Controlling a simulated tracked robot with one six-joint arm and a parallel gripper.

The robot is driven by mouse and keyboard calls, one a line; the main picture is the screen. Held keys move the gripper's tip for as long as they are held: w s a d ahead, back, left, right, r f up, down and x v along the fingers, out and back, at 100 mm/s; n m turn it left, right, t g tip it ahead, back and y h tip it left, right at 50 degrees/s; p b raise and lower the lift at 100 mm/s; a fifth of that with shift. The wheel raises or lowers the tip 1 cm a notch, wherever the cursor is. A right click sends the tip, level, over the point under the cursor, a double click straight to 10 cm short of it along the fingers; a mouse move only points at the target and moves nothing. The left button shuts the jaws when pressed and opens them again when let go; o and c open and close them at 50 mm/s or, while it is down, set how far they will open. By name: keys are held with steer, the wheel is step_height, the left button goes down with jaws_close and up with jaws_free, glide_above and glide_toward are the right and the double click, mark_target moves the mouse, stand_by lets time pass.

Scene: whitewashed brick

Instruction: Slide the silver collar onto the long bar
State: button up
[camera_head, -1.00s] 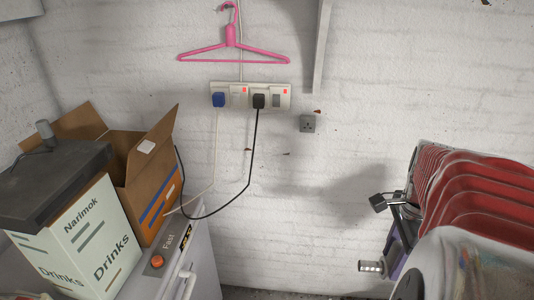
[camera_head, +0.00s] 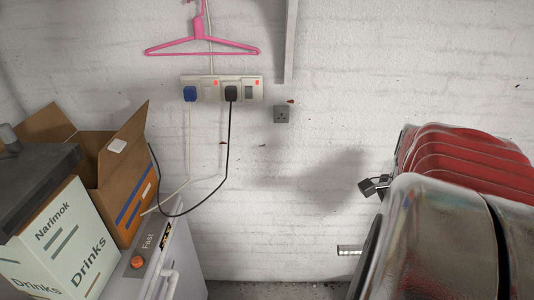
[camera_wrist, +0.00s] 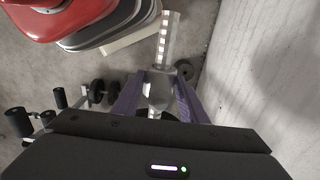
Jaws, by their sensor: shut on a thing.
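My gripper (camera_wrist: 158,92) has purple fingers in the wrist view, shut on a shiny silver piece, the collar (camera_wrist: 159,88). A pale silver bar with a ladder-like row of marks, apparently the long bar (camera_wrist: 168,35), lines up with the collar. It shows above the collar and again just below it. I cannot tell whether the collar is around the bar or only in front of it. In the head view the ribbed end of the bar (camera_head: 349,250) sticks out to the left at lower right. The fingers and the collar are hidden there.
The white brick wall (camera_head: 320,180) is close, on the right in the wrist view. A red machine (camera_wrist: 62,15) and black dumbbells (camera_wrist: 103,90) are on the floor. Boxes (camera_head: 62,240) and a cabinet (camera_head: 160,262) stand at left in the head view.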

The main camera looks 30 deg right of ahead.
steer(key=shift+s+d, duration=0.3)
steer(key=shift+d, duration=0.25)
steer(key=shift+s+d, duration=0.4)
steer(key=shift+d, duration=0.2)
steer(key=shift+s+d, duration=0.3)
steer(key=shift+d, duration=0.25)
steer(key=shift+s+d, duration=0.2)
steer(key=shift+d, duration=0.1)
steer(key=shift+s+d, duration=0.15)
steer(key=shift+d, duration=0.15)
steer(key=shift+s+d, duration=0.2)
steer(key=shift+d, duration=0.1)
steer(key=shift+s+d, duration=0.15)
steer(key=shift+d, duration=0.15)
steer(key=shift+s+d, duration=0.2)
steer(key=shift+d, duration=0.1)
steer(key=shift+s+d, duration=0.2)
steer(key=shift+d, duration=0.1)
